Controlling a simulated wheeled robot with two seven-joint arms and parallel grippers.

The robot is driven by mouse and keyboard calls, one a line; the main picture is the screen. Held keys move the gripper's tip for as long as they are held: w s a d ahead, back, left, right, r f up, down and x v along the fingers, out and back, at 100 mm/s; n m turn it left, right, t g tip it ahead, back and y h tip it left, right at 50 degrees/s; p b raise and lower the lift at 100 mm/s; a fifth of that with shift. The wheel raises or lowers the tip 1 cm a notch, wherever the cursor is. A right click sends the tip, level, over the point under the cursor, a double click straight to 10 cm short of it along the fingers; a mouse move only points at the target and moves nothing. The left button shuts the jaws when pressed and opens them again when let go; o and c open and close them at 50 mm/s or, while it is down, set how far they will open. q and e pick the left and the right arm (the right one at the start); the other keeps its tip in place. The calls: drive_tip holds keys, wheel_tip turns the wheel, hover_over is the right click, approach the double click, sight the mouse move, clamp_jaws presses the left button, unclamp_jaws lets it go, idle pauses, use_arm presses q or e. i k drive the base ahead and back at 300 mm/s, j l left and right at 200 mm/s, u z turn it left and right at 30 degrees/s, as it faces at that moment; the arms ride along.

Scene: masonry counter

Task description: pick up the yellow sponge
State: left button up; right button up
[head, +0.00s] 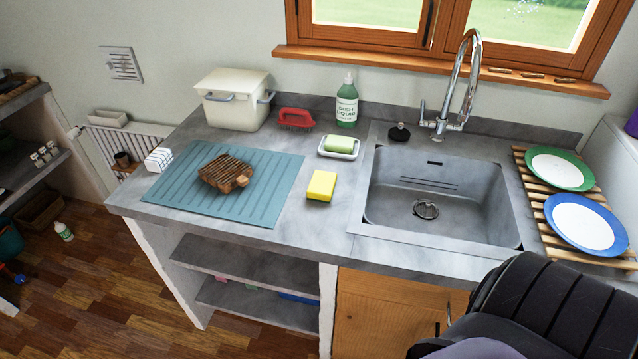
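The yellow sponge (321,186) is a small bright block lying flat on the grey counter (325,222). It sits between the blue-green ribbed mat and the sink, in front of the soap dish, with bare counter around it. It is fully visible and nothing touches it from above. Neither my left nor my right gripper shows in the head view.
A green soap in a white dish (340,155) sits behind the sponge. The sink (425,208) is to its right; the mat (180,200) with a brown block (226,173) is left. A dark ribbed shape (545,310) covers the lower right corner.

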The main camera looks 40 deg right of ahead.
sight(322, 185)
drive_tip(key=z, duration=1.8)
